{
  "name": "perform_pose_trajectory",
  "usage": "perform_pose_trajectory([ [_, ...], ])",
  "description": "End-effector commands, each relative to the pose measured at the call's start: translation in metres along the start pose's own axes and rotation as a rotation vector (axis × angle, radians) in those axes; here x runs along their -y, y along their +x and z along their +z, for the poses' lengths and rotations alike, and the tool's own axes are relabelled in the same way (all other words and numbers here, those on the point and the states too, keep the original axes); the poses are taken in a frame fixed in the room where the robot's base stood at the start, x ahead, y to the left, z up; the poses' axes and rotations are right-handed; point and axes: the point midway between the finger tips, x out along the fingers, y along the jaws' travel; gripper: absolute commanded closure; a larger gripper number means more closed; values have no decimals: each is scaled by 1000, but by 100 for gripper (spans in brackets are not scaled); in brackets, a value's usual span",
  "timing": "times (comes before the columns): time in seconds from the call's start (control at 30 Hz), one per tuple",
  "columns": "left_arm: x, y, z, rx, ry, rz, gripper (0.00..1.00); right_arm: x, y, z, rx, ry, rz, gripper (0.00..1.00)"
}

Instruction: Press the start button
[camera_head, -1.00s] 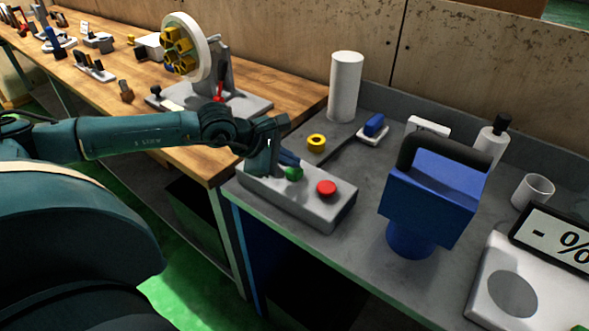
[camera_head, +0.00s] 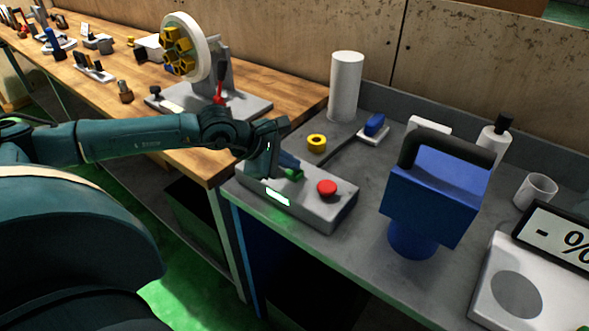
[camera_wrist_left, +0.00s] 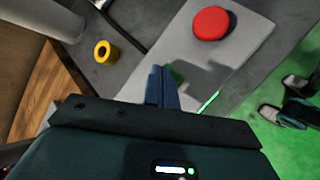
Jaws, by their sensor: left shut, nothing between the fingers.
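A grey control box (camera_head: 322,211) sits on the grey bench and carries a green button (camera_head: 293,174) and a red button (camera_head: 327,187). A strip on its front face (camera_head: 278,197) glows green. My left gripper (camera_head: 290,168) is shut and empty, with its fingertips at the green button. In the left wrist view the shut fingers (camera_wrist_left: 163,88) cover most of the green button (camera_wrist_left: 176,73), and the red button (camera_wrist_left: 211,23) stands clear beyond. Contact looks likely but the tips hide the exact spot. My right gripper is out of view.
A yellow ring (camera_head: 316,143), a white cylinder (camera_head: 346,86) and a blue-handled item (camera_head: 374,126) stand behind the box. A blue device with a black handle (camera_head: 432,199) stands to its right. A wooden bench (camera_head: 285,87) lies at the left.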

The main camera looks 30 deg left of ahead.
Motion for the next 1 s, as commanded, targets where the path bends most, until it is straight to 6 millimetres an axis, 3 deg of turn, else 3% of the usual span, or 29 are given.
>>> perform_pose_trajectory([
  [0.4, 2, 1, -2, -3, -1, -4, 100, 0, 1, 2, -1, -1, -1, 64],
  [1.0, -9, -13, 9, -1, 0, -2, 100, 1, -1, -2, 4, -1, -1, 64],
])
